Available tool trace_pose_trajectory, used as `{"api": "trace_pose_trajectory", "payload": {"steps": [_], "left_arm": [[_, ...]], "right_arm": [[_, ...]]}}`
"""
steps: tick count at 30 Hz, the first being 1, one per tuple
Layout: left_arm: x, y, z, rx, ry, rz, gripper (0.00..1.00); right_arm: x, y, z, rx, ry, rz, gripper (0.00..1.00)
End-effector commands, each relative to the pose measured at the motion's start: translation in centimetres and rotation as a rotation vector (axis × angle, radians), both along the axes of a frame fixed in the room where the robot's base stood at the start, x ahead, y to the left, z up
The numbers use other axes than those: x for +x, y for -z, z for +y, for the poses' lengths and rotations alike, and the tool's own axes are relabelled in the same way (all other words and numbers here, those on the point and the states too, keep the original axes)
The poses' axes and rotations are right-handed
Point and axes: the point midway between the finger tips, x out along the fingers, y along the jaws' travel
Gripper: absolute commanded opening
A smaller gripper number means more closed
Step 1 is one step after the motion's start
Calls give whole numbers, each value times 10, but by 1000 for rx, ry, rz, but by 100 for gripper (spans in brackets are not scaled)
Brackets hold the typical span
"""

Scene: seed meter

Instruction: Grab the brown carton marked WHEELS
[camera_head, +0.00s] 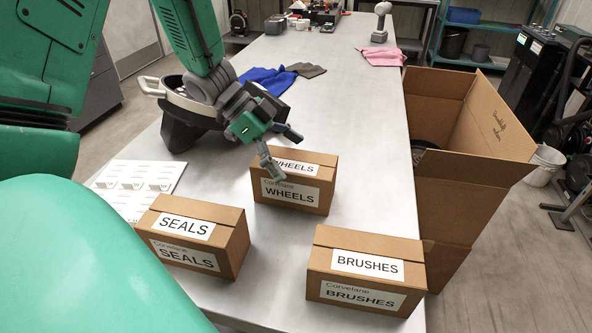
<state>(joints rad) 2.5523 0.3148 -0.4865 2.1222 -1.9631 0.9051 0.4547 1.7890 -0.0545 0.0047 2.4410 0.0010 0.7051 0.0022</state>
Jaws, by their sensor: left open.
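The brown WHEELS carton (318,204) stands upright on the grey table, behind and between two other cartons. White labels show on its top and front. My left gripper (279,155) is open, with one finger reaching down in front of the carton's top left part and the other finger above it. The finger hides part of the top label's left end. I cannot tell whether it touches the carton. My right gripper is not in view.
The SEALS carton (230,240) stands at front left and the BRUSHES carton (366,247) at front right. A large open box (440,205) stands beside the table's right edge. A dark seed meter part (180,128) and white panel (165,176) are left. The table's middle (365,120) is clear.

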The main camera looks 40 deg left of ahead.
Motion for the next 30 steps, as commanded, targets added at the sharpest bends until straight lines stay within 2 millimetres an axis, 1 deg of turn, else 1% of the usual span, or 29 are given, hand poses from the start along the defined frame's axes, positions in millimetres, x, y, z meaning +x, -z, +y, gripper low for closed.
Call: {"api": "trace_pose_trajectory", "payload": {"steps": [3, 7, 10, 17, 20, 21, 23, 24, 30], "left_arm": [[5, 16, -12, -6, 1, 2, 95], [11, 29, -22, -3, 1, 2, 95], [13, 34, -27, -2, 0, 1, 95], [14, 34, -28, -1, 1, 1, 95], [14, 34, -28, 0, 1, 1, 64], [14, 34, -28, 1, 1, 1, 50], [14, 35, -28, 0, 1, 2, 28], [14, 35, -28, 0, 1, 2, 26], [14, 36, -28, -1, 2, 5, 26]], "right_arm": [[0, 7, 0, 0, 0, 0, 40], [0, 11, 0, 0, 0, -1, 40], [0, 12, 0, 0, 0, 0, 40], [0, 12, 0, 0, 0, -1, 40], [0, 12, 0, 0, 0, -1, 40], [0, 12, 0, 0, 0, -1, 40], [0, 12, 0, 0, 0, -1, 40], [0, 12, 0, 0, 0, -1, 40], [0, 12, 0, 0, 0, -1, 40]]}}
